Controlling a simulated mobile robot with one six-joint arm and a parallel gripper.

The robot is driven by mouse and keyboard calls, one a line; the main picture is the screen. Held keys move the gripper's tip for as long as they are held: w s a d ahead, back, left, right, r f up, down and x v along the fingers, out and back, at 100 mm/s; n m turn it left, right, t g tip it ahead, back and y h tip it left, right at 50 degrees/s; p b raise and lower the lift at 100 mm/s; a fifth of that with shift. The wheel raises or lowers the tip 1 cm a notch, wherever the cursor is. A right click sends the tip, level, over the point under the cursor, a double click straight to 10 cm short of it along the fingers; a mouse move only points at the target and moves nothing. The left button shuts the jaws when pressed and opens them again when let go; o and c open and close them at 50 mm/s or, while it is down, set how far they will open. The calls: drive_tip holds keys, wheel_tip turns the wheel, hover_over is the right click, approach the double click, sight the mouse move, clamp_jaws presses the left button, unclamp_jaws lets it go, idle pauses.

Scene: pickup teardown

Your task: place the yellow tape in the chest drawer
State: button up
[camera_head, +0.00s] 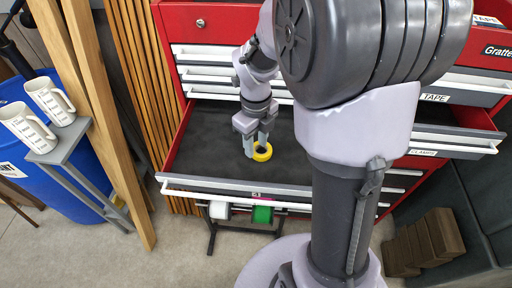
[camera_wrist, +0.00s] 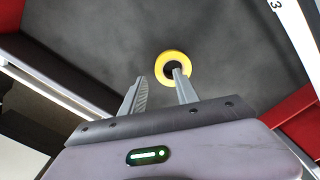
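The yellow tape (camera_head: 262,157) is a ring with a dark centre, lying flat at or just above the dark floor of the pulled-out chest drawer (camera_head: 205,140). In the wrist view the tape (camera_wrist: 163,61) is just beyond my fingertips. My gripper (camera_head: 257,143) points down inside the drawer, with its fingers apart. In the wrist view my gripper (camera_wrist: 159,75) has its right fingertip overlapping the tape's hole and its left fingertip apart from the ring, to its left. I cannot tell whether the right finger touches the tape.
The red tool chest (camera_head: 215,22) has other drawers, some partly open at the right. A rack with green and white rolls (camera_head: 262,214) stands below the open drawer's front. Wooden planks (camera_head: 95,110) and a stand with white mugs (camera_head: 50,100) are at left. Brown blocks (camera_head: 425,240) lie at right.

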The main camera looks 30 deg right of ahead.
wheel_tip(320, 180, up, 9)
drive_tip(key=p, duration=0.2)
drive_tip(key=s+a+r+n+t+y, duration=0.1)
drive_tip(key=s+a+r+n+t, duration=0.2)
drive_tip(key=n, duration=1.1)
drive_tip(key=s+a+r+n+t+y, duration=0.1)
drive_tip(key=s+a+r+n+t, duration=0.1)
drive_tip(key=s+a+r+n, duration=0.3)
drive_tip(key=s+a+n, duration=0.4)
drive_tip(key=s+n, duration=0.2)
drive_tip(key=n, duration=0.3)
drive_tip(key=shift+s+t, duration=0.2)
drive_tip(key=shift+t, duration=0.2)
drive_tip(key=shift+f, duration=0.1)
wheel_tip(320, 180, down, 9)
drive_tip(key=b, duration=0.9)
